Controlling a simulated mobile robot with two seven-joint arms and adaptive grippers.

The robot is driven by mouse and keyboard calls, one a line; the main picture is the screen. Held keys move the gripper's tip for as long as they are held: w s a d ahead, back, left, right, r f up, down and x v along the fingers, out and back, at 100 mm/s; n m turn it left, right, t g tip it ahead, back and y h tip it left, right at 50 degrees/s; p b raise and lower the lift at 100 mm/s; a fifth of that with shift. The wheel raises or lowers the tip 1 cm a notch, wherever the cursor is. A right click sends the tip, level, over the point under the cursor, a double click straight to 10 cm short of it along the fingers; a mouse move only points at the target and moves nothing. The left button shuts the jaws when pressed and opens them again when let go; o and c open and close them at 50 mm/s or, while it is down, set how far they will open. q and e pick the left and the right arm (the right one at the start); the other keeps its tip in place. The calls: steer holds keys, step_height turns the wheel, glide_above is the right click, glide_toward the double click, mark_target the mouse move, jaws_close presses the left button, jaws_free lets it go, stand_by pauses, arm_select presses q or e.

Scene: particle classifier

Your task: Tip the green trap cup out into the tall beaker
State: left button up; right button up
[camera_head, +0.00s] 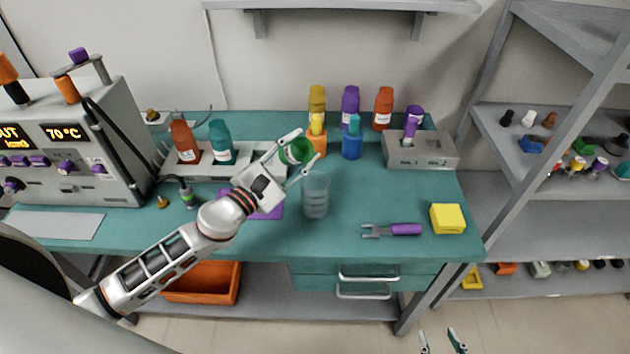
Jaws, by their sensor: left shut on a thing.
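The green trap cup (295,152) is held between the fingers of my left gripper (307,145), above the bench. The cup looks tilted, with its dark green opening facing up and toward the camera; I cannot make out what is inside. The tall beaker (316,198) is clear, bluish and upright on the bench, just below and to the right of the cup in the picture. The cup and beaker look apart. My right gripper (440,341) shows only its two fingertips at the bottom edge, spread apart and empty, away from the bench top.
Orange (318,143) and blue (352,146) cups stand behind the beaker, with several bottles at the back. A purple-handled wrench (405,230) and yellow block (447,218) lie to the right. The machine (85,140) stands at the left.

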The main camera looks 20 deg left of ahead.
mark_target(310, 159)
arm_select(q)
steer(key=shift+r+m, duration=0.1)
steer(key=shift+m, duration=0.5)
arm_select(e)
steer(key=shift+s+d+f, duration=0.1)
steer(key=shift+d+f, duration=0.05)
steer(key=shift+f, duration=0.35)
arm_select(q)
steer(key=shift+d+r+m+h+b, duration=0.15)
steer(key=shift+m+h+b, duration=0.2)
steer(key=shift+m, duration=0.25)
steer(key=shift+r+m, duration=0.15)
steer(key=shift+m, duration=0.45)
arm_select(e)
steer(key=shift+f, duration=0.3)
arm_select(q)
steer(key=shift+s+d+r+m+h+b, duration=0.1)
steer(key=shift+r+m+h+b, duration=0.1)
steer(key=shift+m, duration=0.35)
steer(key=shift+s+d+r+m+h+b, duration=0.1)
steer(key=shift+m+h+b, duration=0.1)
steer(key=shift+m, duration=0.35)
arm_select(e)
steer(key=shift+f, duration=0.15)
arm_select(q)
steer(key=shift+s+d+f+m+b, duration=0.1)
steer(key=shift+d+f+m+b, duration=0.2)
steer(key=shift+m, duration=0.2)
arm_select(e)
steer(key=shift+f, duration=0.4)
